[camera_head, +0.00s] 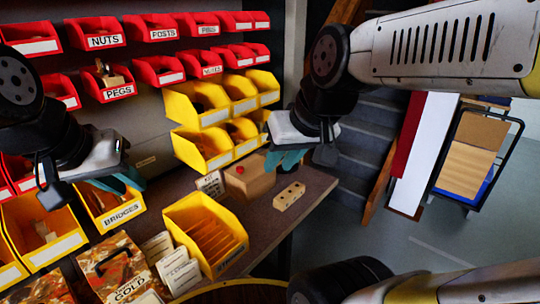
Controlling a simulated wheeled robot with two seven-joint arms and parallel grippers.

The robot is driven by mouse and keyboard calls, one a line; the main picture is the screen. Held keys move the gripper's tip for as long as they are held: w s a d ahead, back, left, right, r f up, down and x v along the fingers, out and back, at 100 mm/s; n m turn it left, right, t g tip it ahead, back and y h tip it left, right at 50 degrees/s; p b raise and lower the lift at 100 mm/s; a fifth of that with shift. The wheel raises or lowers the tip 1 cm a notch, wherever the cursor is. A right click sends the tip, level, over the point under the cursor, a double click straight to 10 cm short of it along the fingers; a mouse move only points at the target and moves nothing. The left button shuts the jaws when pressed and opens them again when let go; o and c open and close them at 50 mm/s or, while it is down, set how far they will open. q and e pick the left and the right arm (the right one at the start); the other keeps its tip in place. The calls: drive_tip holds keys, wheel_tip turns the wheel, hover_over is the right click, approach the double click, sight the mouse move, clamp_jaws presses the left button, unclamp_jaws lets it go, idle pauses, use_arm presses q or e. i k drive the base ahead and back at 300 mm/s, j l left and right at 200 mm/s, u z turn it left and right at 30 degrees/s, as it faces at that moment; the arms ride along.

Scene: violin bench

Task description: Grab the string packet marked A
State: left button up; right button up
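Several white packets with small print lie in a row on the bench, left of a yellow divided bin (188,222); one packet (181,274) is near the front and another (157,246) is behind it. A further white printed card or packet (209,184) stands behind the bin. The letters on them are too small to read, so I cannot tell which is A. My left gripper (128,180), with teal fingers, hangs above the bench at left, in front of the bridges bin. My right gripper (285,159) hangs above the back right of the bench. Neither visibly holds anything; their finger gaps are unclear.
Red bins (104,41) and yellow bins (208,118) fill the wall rack. A cardboard box (249,180) and a wooden block with holes (289,196) sit at the bench's right. A patterned box (117,270) stands front left. Stairs and open floor lie to the right.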

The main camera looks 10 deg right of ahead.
sight(180, 280)
drive_tip(key=k+l+u, duration=0.1)
drive_tip(key=u, duration=0.3)
drive_tip(key=k+u, duration=0.55)
drive_tip(key=u, duration=0.2)
